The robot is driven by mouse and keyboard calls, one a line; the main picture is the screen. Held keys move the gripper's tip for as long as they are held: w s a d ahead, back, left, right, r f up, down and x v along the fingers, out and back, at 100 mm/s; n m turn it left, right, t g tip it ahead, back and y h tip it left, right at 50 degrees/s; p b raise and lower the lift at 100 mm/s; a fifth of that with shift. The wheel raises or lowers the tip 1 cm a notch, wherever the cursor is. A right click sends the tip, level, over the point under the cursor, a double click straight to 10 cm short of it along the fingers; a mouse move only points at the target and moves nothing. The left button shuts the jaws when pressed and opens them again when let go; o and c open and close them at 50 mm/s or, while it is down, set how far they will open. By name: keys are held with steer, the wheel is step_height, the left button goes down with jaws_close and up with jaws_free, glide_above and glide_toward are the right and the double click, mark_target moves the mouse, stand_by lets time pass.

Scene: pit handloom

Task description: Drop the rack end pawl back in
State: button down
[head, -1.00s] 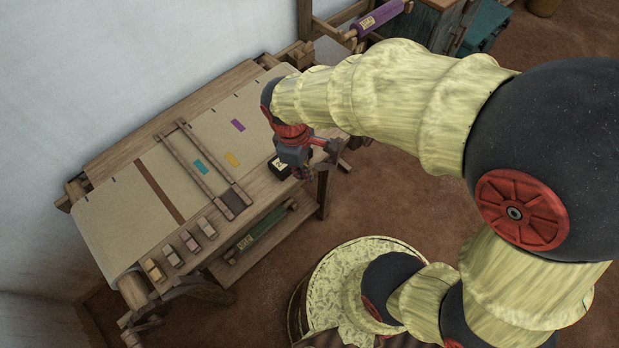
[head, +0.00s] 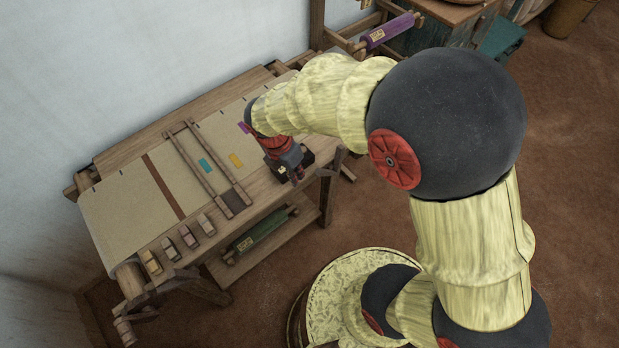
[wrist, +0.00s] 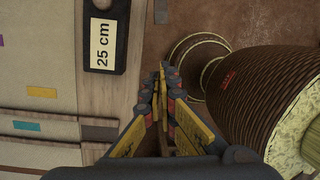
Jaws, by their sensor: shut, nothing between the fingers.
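I cannot make out the rack end pawl for certain in either view. The loom (head: 115,215), with beige cloth stretched over its frame, stands along the wall in the head view. My gripper (head: 297,178) is at the loom's near right edge; its fingers are shut and empty. In the wrist view my gripper (wrist: 163,72) points past the wooden edge beam (wrist: 98,95), over the floor side. A black block with a "25 cm" label (wrist: 104,42) lies on that beam, ahead and left of the fingertips. In the head view my gripper partly hides this block (head: 308,157).
A wooden two-bar frame (head: 190,160) lies across the cloth. Several small blocks (head: 189,238) line the near edge. A green roll (head: 260,232) rests on the lower shelf. A purple roll (head: 390,30) is at the back. Brown floor (head: 400,215) is open to the right.

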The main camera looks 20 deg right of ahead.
mark_target(326, 173)
step_height(326, 173, down, 10)
steer(key=d+b, duration=0.2)
steer(key=b, duration=0.1)
steer(key=w+d+r, duration=0.1)
steer(key=d+r+b, duration=0.1)
steer(key=d, duration=0.1)
steer(key=shift+w+r, duration=0.1)
steer(key=shift+w, duration=0.25)
steer(key=shift+r, duration=0.1)
steer(key=shift+w+d+r+y+p, duration=0.1)
steer(key=shift+d+r+y+p, duration=0.2)
steer(key=shift+p, duration=0.65)
